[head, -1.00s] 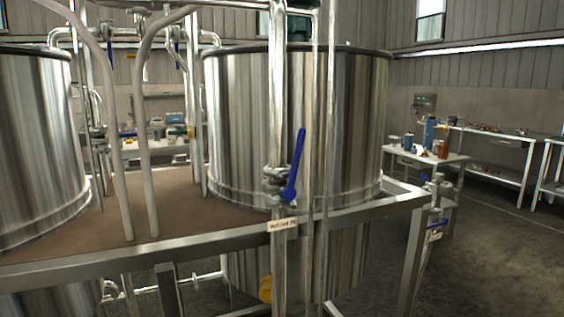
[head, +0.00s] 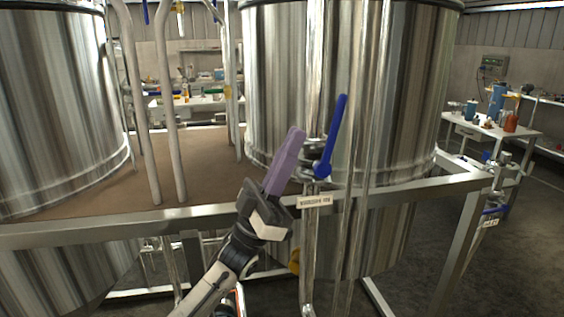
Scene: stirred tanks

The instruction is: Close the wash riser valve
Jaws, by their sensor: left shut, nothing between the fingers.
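The valve with a long blue lever handle (head: 334,135) sits on a vertical steel riser pipe (head: 311,245) in front of the large tank. The lever points up, tilted slightly right of the pipe. A small label plate (head: 314,201) is fixed just below the valve; its text is too small to read surely. My left gripper (head: 295,138), with purple fingers, is shut and empty. In the picture its fingertips are just left of the lever, apart from it; the depth gap is hard to judge. My right gripper is not in view.
A steel rail (head: 130,225) runs across below the valve. Another pipe (head: 374,130) rises close to the right of the lever. A second blue-handled valve (head: 494,211) is at the right. A yellow handle (head: 294,262) is low behind the riser.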

